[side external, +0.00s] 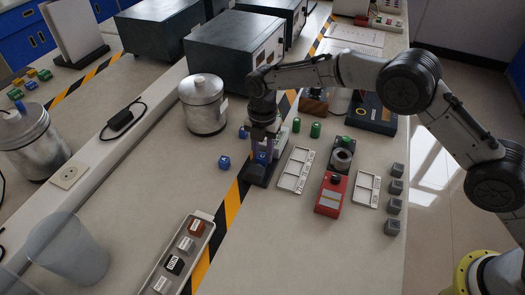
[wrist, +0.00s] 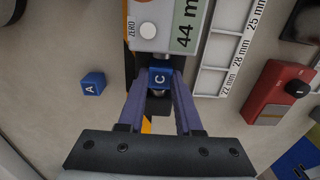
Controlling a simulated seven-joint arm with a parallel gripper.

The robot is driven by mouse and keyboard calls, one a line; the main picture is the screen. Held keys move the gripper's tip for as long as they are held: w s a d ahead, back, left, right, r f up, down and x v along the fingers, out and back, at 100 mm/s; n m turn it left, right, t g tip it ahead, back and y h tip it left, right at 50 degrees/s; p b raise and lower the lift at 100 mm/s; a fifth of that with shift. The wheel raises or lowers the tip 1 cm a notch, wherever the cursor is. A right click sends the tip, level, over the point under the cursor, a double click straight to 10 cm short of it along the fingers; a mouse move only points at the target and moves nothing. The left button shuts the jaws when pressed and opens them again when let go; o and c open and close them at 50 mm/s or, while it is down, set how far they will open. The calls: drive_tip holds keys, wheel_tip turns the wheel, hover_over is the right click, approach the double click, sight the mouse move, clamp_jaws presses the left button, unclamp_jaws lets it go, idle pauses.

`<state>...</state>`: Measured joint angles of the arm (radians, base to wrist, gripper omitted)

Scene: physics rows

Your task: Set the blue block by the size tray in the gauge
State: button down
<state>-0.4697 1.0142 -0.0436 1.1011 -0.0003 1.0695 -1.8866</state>
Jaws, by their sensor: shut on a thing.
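My gripper (wrist: 160,92) is shut on a blue block (wrist: 159,77) marked C, held between its two fingers at the gauge. The gauge (wrist: 140,28) has a white face, a ZERO button and a green display reading 44 mm. In the side view my gripper (side external: 262,150) points down over the gauge's dark base (side external: 256,178), and the blue block (side external: 261,157) shows low between the fingers. Whether the block touches the base is hard to tell. The size tray (side external: 281,182), white with slots, lies just right of the gauge; its mm labels (wrist: 232,78) show in the wrist view.
A blue block marked A (wrist: 93,83) lies left of the gauge, also in the side view (side external: 224,162). Another blue block (side external: 243,132) lies behind. A red device (side external: 331,194), second white tray (side external: 362,196) and grey cubes (side external: 392,227) stand right. A metal can (side external: 203,108) stands back left.

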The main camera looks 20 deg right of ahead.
drive_tip(key=shift+f, duration=0.2)
drive_tip(key=shift+c, duration=0.9)
unclamp_jaws()
drive_tip(key=shift+r, duration=0.1)
drive_tip(key=shift+r, duration=3.95)
